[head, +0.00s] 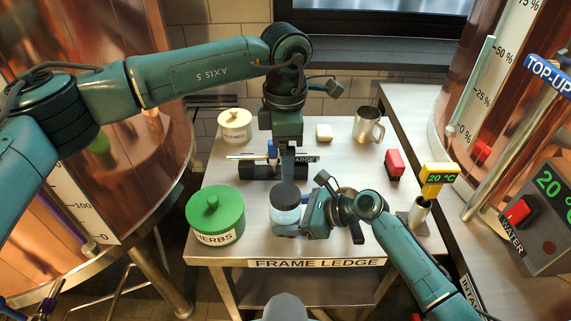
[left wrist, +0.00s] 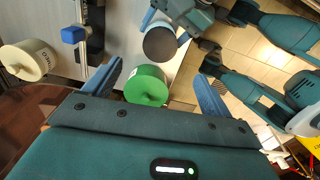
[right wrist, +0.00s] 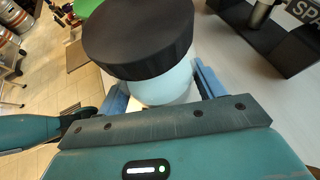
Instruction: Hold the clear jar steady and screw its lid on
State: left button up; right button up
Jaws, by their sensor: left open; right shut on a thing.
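The clear jar (head: 285,215) with pale blue contents stands at the front middle of the table. Its black lid (head: 286,193) sits on top; it also shows in the right wrist view (right wrist: 138,35) and left wrist view (left wrist: 160,44). I cannot tell whether the lid is threaded. My right gripper (head: 292,230) is shut around the jar's body from the right, below the lid; its fingers flank the jar in the right wrist view. My left gripper (head: 287,177) points down above the lid, open with nothing between its fingers. The left wrist view shows its fingers spread, apart from the lid.
A green HERBS pot (head: 215,213) stands left of the jar. A red block (head: 394,164) is at right.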

pick_arm(q)
notch_tip(320, 180, up, 8)
jog(key=shift+f, duration=0.2)
pick_arm(e)
jog(key=o, duration=1.2)
jog(key=shift+c, duration=0.2)
jog(key=shift+d, duration=0.1)
jog(key=v, duration=1.2)
jog(key=shift+f, duration=0.1)
